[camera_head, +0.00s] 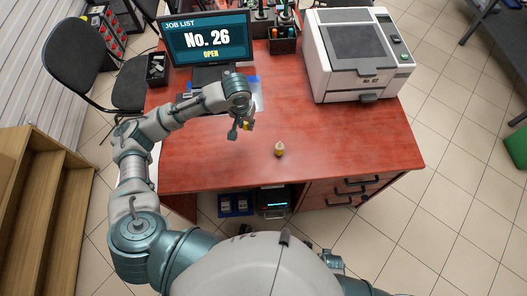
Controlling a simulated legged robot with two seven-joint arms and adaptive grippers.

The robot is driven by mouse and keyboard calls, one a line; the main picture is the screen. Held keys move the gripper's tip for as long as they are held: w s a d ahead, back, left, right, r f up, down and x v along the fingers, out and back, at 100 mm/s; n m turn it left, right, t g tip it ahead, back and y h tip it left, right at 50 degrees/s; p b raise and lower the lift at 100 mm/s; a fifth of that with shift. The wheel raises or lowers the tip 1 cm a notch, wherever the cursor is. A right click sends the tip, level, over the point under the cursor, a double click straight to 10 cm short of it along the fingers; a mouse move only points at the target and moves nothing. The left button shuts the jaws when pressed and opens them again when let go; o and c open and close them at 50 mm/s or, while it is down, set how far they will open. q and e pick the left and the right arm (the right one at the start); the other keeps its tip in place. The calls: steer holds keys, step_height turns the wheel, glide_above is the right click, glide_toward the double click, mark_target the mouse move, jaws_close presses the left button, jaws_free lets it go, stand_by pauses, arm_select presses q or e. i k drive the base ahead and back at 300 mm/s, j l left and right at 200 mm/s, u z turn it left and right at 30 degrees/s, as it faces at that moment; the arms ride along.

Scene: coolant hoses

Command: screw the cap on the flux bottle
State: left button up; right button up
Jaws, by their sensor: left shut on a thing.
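A small flux bottle (279,149) with a yellowish body and pale top stands upright on the red-brown desk, near its front edge. My left gripper (242,131) points down over the desk, to the left of the bottle and a little farther back, apart from it. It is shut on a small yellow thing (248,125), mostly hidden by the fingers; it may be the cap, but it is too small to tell. My right gripper does not show.
A white printer-like machine (358,55) stands at the desk's back right. A monitor (208,40), a black box (157,69) and a pen holder (283,40) are at the back. The desk (340,140) is clear around the bottle. Wooden steps (40,200) stand at left.

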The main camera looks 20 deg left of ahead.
mark_target(280, 147)
steer(key=k+j+z, duration=0.1)
steer(key=j, duration=0.3)
steer(key=k+j+z, duration=0.1)
steer(key=k+j, duration=0.15)
steer(key=j, duration=0.15)
steer(key=k+j+z, duration=0.1)
steer(key=j, duration=0.3)
steer(key=k+j+z, duration=0.1)
steer(key=k+j, duration=0.15)
steer(key=j, duration=0.1)
